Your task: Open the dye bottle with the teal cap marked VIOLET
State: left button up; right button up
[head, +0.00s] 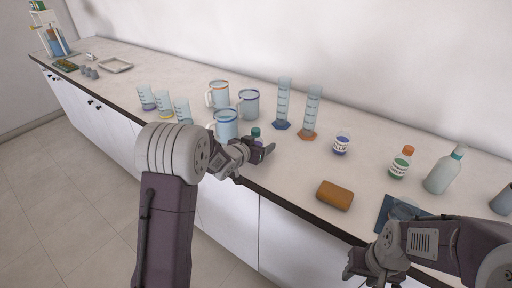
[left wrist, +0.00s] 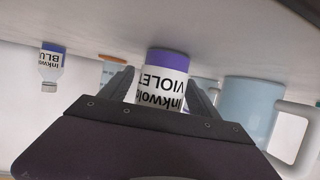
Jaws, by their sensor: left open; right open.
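The dye bottle (head: 256,132) with the teal cap stands near the counter's front edge, partly hidden by my left gripper (head: 258,149). In the left wrist view the bottle (left wrist: 162,85) appears upside down, with its VIOLET label and a purple band; its cap is hidden there. My left gripper (left wrist: 163,90) is open, with one finger on each side of the bottle; I cannot tell whether they touch it. My right gripper (head: 360,268) is open and empty, low in front of the counter at the lower right.
A blue-labelled bottle (head: 341,144), an orange-capped bottle (head: 401,162) and a brown sponge (head: 335,195) are to the right. Mugs (head: 226,122) stand close on the left, with two graduated cylinders (head: 282,105) behind. Counter between bottle and sponge is clear.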

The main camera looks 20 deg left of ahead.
aim_at(259, 134)
pick_arm(q)
jog(key=shift+s+r, duration=0.1)
jog(key=shift+s, duration=0.05)
jog(key=shift+c, duration=1.2)
jog(key=c, duration=1.3)
notch_tip(259, 134, up, 4)
jog(key=shift+r+p, duration=0.1)
jog(key=shift+p, duration=0.65)
jog(key=s+d+r+b, duration=0.2)
jog(key=s+d+r, duration=0.4)
jog(key=d, duration=0.3)
jog(key=shift+s+d+r, duration=0.3)
jog(key=shift+s+r, duration=0.05)
jog(key=shift+r, duration=0.05)
